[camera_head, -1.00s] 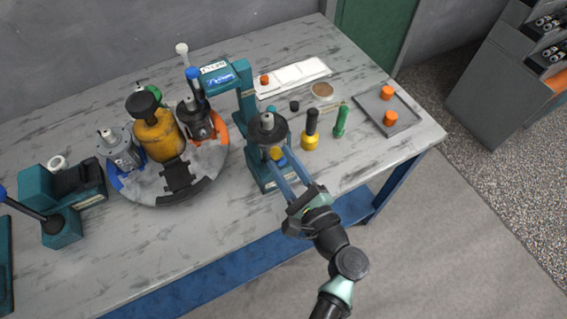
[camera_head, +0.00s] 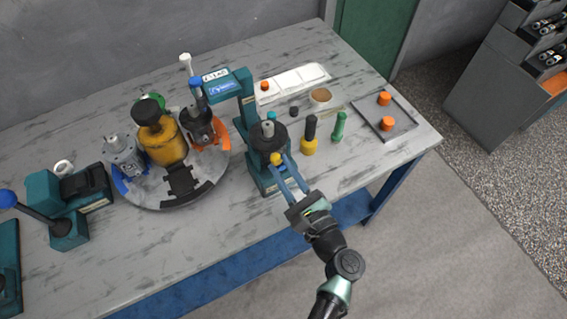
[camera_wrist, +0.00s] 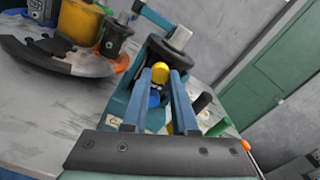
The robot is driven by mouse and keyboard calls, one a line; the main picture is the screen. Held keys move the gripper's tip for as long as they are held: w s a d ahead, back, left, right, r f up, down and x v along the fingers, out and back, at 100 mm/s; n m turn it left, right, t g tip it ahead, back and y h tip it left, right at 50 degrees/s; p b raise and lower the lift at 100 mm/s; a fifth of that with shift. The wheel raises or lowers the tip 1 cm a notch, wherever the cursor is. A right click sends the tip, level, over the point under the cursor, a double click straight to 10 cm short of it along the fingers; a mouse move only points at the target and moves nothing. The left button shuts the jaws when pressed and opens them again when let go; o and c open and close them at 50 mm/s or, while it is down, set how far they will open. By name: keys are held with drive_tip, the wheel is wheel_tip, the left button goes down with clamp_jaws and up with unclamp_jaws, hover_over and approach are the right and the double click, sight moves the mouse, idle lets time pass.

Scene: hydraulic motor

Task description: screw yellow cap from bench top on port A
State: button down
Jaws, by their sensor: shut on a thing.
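The small yellow cap (camera_head: 276,159) is between the fingertips of my gripper (camera_head: 281,162), which is shut on it. In the wrist view the yellow cap (camera_wrist: 160,72) sits at the tips of the two blue fingers, with a blue part (camera_wrist: 154,99) behind them. The cap is at the front side of the dark motor (camera_head: 269,139), which stands shaft up in the teal stand (camera_head: 246,110). In the wrist view the motor (camera_wrist: 170,48) is just beyond the cap. Port A is hidden, and I cannot tell whether the cap is threaded on.
A yellow-and-black tool (camera_head: 309,140) and a green bottle (camera_head: 339,127) stand right of the motor. A tray (camera_head: 402,118) with two orange caps lies at the right. A round carousel (camera_head: 206,187) with motors is left. A teal lever press (camera_head: 68,220) is far left.

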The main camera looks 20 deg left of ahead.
drive_tip(key=shift+m+p, duration=0.7)
drive_tip(key=shift+m, duration=0.5)
drive_tip(key=shift+r+m+p, duration=0.15)
drive_tip(key=shift+m+p, duration=0.8)
drive_tip(key=shift+m, duration=0.05)
drive_tip(key=shift+a+f+m+p, duration=0.15)
drive_tip(key=shift+m+p, duration=0.45)
drive_tip(key=shift+m, duration=0.7)
drive_tip(key=c, duration=0.9)
unclamp_jaws()
